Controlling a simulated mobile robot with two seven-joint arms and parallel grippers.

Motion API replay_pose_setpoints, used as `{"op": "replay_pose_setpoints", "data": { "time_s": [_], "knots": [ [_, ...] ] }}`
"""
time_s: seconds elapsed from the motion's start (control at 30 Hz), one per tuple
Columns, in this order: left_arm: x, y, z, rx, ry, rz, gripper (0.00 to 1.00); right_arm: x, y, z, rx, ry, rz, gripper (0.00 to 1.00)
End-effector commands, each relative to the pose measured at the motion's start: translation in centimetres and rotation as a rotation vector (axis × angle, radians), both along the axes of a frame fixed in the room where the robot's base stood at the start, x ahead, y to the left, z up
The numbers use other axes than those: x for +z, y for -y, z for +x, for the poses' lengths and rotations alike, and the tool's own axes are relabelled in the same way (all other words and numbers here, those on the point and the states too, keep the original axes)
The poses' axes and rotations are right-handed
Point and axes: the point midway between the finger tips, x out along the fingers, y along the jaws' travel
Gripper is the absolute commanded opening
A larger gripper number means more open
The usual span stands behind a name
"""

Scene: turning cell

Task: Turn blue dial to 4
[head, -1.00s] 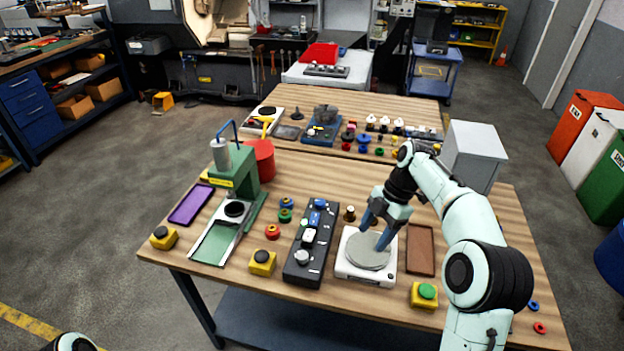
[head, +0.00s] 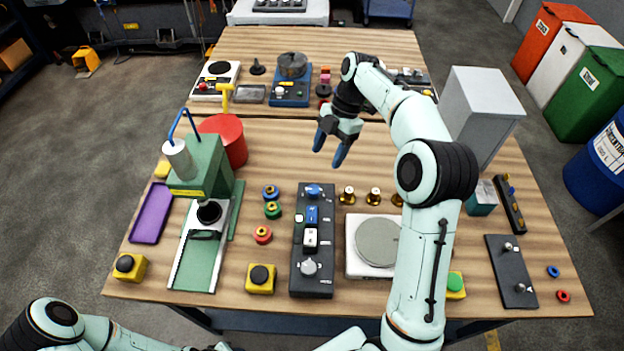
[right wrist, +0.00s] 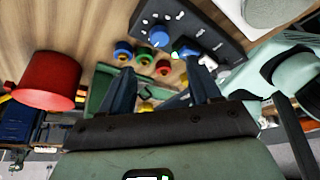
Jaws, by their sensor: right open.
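The blue dial (head: 313,191) sits at the far end of a black control panel (head: 298,274). The panel also carries a blue switch (head: 312,215), a white switch and a grey knob (head: 309,267). The dial's setting is too small to read. My right gripper (head: 330,150) is open and empty above the table, beyond the panel's far end and apart from the dial. In the right wrist view, its spread fingers (right wrist: 161,82) show in front of the panel (right wrist: 215,45). My left arm shows at the bottom left; its gripper is out of view.
A green press (head: 205,172) and red bucket (head: 232,142) stand left of the panel. Blue, green and red rings lie between. A white scale (head: 355,262) and brass weights (head: 347,195) are to the right. The table beyond the panel is mostly clear.

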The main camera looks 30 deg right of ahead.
Motion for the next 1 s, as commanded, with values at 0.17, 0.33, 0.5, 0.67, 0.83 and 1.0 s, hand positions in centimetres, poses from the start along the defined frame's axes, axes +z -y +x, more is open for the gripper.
{"op": "replay_pose_setpoints", "data": {
  "time_s": [0.17, 0.33, 0.5, 0.67, 0.83, 1.0],
  "knots": [
    [-1.4, 0.0, -1.7, 0.000, -0.019, 0.000, 0.43, -4.0, -1.5, -0.6, 0.001, -0.007, 0.000, 0.62],
    [-2.1, 0.0, -2.4, 0.000, -0.027, 0.001, 0.43, -7.2, -2.8, -0.8, 0.002, -0.007, 0.000, 0.62],
    [-2.5, 0.0, -2.7, 0.000, -0.030, 0.001, 0.43, -9.4, -3.8, -1.0, 0.001, -0.003, 0.000, 0.62],
    [-2.6, 0.0, -2.8, 0.000, -0.031, 0.000, 0.43, -10.4, -4.2, -1.0, 0.000, -0.001, 0.001, 0.62],
    [-2.6, 0.0, -2.8, 0.000, -0.031, 0.000, 0.43, -10.6, -4.3, -1.0, 0.000, 0.000, 0.000, 0.62],
    [-2.6, 0.0, -2.8, 0.000, -0.031, 0.000, 0.43, -10.5, -4.3, -1.0, 0.000, 0.000, 0.000, 0.56]
  ]
}}
